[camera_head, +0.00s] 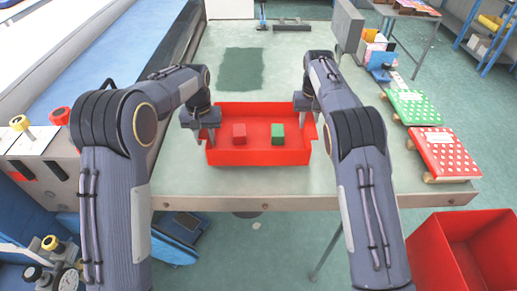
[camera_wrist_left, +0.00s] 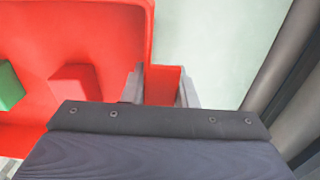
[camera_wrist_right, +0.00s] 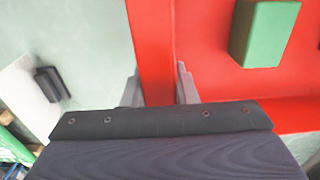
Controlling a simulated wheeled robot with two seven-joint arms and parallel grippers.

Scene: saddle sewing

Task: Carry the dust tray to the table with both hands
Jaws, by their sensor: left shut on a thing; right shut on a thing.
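The red dust tray (camera_head: 290,157) is over the near part of the pale green table (camera_head: 350,180); I cannot tell whether it rests on the top or hangs just above it. A red block (camera_head: 239,134) and a green block (camera_head: 277,133) lie inside it. My left gripper (camera_head: 205,132) is shut on the tray's left side; in the left wrist view its fingers sit on both sides of a red part (camera_wrist_left: 162,85). My right gripper (camera_head: 308,115) is shut on the tray's right side; in the right wrist view its fingers straddle the red wall (camera_wrist_right: 155,60).
A dark green patch (camera_head: 242,69) lies on the table behind the tray. Red (camera_head: 444,152) and green (camera_head: 411,107) dotted panels lie along the right edge. A red bin (camera_head: 460,250) stands at the lower right.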

